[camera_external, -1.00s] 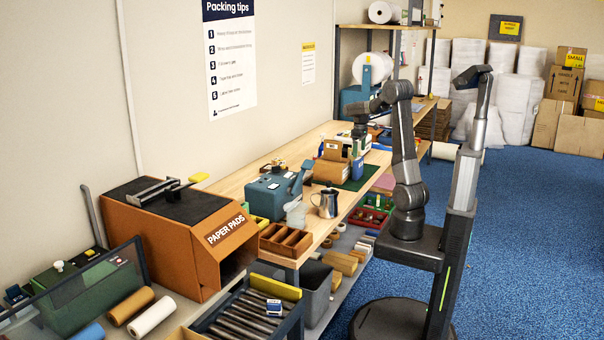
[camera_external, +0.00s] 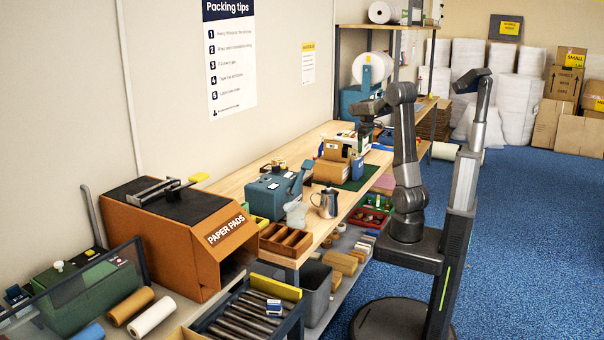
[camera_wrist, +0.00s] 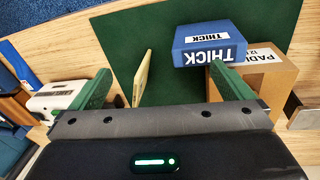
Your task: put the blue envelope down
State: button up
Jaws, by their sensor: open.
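A blue, block-like item marked "THICK" (camera_wrist: 208,45) is on the green mat (camera_wrist: 120,50) in the wrist view, against a brown carton (camera_wrist: 262,75). It best fits the blue envelope, though it looks thick and boxy. In the external view it shows as a small blue patch (camera_external: 357,168) beside the cartons. My gripper (camera_wrist: 160,70) is open, its green fingers wide apart. Its right fingertip is close to the blue item; I cannot tell if they touch. A thin beige piece (camera_wrist: 142,78) stands on edge between the fingers. In the external view my gripper (camera_external: 366,132) is above the bench's far part.
A white device (camera_wrist: 55,98) lies beyond the left finger. The bench (camera_external: 240,187) also carries a blue-grey machine (camera_external: 268,192), a metal jug (camera_external: 326,203) and a wooden tray (camera_external: 286,240). The mat's middle is mostly clear.

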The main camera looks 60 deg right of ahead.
jog(key=s+d+f+m+t+h+b, duration=0.1)
jog(key=s+d+f+t+h+b, duration=0.2)
jog(key=d, duration=0.5)
jog(key=s+d+f+m+t+h+b, duration=0.1)
jog(key=s+d+f+t+h+b, duration=0.1)
jog(key=s+d+h+b, duration=0.45)
jog(key=n+t+y+b, duration=0.3)
jog(key=t+y+b, duration=0.4)
jog(key=t+y, duration=0.45)
send_near(361, 167)
jog(key=shift+t, duration=0.45)
jog(key=w, duration=0.3)
jog(key=w+a, duration=0.1)
jog(key=shift+w+f+b, duration=0.3)
jog(key=shift+f, duration=0.05)
jog(key=shift+w+d+b, duration=0.2)
jog(key=shift+w+b, duration=0.3)
jog(key=shift+w, duration=2.95)
jog(key=shift+r, duration=0.1)
